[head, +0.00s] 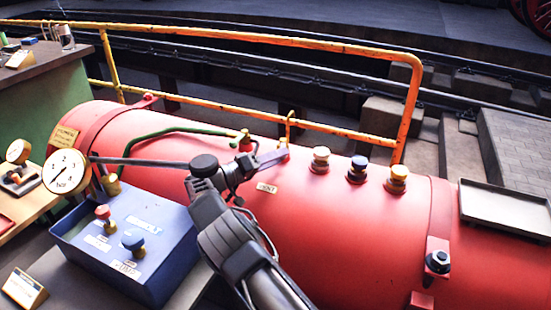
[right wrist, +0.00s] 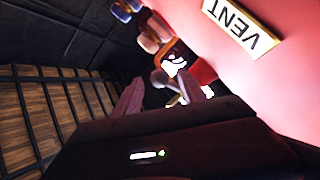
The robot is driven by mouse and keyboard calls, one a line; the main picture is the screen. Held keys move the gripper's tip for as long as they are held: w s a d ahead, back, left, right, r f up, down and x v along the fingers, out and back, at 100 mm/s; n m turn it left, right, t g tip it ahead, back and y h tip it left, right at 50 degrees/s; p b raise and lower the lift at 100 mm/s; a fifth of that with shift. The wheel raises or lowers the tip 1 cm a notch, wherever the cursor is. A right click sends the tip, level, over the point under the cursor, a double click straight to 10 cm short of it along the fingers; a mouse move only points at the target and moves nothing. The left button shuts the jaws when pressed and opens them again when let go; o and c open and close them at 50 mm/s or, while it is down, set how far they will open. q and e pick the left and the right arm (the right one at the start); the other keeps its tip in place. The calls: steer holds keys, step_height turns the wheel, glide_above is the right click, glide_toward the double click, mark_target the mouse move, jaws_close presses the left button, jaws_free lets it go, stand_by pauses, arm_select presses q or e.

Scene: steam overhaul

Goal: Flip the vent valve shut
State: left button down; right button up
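The yellow VENT label (head: 267,188) is on the red boiler. It also shows close up in the right wrist view (right wrist: 238,25). A small red and brass fitting (head: 283,151), which I take to be the vent valve, stands just above the label. My right gripper (head: 272,157) reaches it from the left, and its fingers partly hide it. In the right wrist view the two fingers (right wrist: 163,94) are apart, with a blurred, bright fitting (right wrist: 175,66) at or just beyond their tips. I cannot tell contact or the lever's exact position. My left gripper is not in view.
Several knobbed fittings (head: 357,170) stand along the boiler to the right. A brass valve with a green pipe (head: 160,138) is close left. A gauge (head: 66,171) and a blue control box (head: 128,240) are left. An orange rail (head: 350,133) runs behind. An empty tray (head: 505,210) lies right.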

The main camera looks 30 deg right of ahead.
steer(key=a, duration=0.7)
steer(key=shift+a, duration=0.4)
steer(key=shift+c, duration=0.2)
